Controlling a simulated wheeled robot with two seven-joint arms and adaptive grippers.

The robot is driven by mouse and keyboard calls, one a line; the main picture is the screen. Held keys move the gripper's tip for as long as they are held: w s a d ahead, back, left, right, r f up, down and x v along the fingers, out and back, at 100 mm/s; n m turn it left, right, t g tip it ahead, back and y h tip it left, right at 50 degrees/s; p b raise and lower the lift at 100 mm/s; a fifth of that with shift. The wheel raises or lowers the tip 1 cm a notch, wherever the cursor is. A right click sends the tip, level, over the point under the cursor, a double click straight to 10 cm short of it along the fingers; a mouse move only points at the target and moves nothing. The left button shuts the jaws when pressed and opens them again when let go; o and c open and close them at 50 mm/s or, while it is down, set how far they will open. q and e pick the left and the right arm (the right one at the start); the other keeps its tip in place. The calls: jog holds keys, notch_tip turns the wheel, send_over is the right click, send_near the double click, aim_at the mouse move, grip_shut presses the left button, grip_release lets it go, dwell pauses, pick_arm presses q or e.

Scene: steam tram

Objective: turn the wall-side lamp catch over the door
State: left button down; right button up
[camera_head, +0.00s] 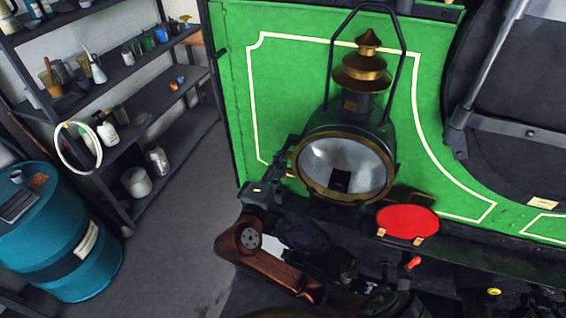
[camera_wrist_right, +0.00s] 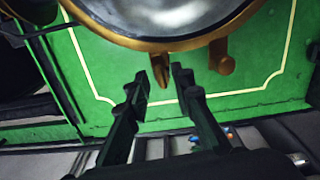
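The lamp (camera_head: 347,155), black with a brass chimney, stands against the green panel. Its round glass door has a brass rim, which also shows in the right wrist view (camera_wrist_right: 180,44). A small brass catch (camera_wrist_right: 160,75) projects from the rim in the right wrist view. My right gripper (camera_head: 283,167) is at the lamp's left, wall-side edge. In the wrist view its black fingers (camera_wrist_right: 159,72) are apart, with the catch's end between the tips; a narrow gap shows, and contact cannot be told. A second brass piece (camera_wrist_right: 221,57) sits to the right. My left gripper is not visible.
A red disc (camera_head: 407,221) is right of the lamp on the dark ledge. The green panel (camera_head: 225,100) is close behind the lamp. Shelves (camera_head: 150,95) with bottles and a blue drum (camera_head: 70,240) stand at left, with open floor (camera_head: 190,200) between.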

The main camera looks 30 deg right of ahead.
jog(key=shift+w+a, duration=0.1)
jog(key=c, duration=0.5)
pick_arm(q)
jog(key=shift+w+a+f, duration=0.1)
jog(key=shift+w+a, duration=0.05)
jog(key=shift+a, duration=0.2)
pick_arm(e)
grip_shut()
pick_arm(q)
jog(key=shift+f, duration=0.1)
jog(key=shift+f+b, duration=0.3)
jog(key=shift+b, duration=0.05)
pick_arm(e)
jog(key=shift+m, duration=0.7)
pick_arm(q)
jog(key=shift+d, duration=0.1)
pick_arm(e)
jog(key=shift+r, duration=0.1)
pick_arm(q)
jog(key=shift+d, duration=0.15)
pick_arm(e)
jog(key=o, duration=0.6)
grip_release()
jog(key=shift+s+d, duration=0.2)
jog(key=shift+d, duration=0.05)
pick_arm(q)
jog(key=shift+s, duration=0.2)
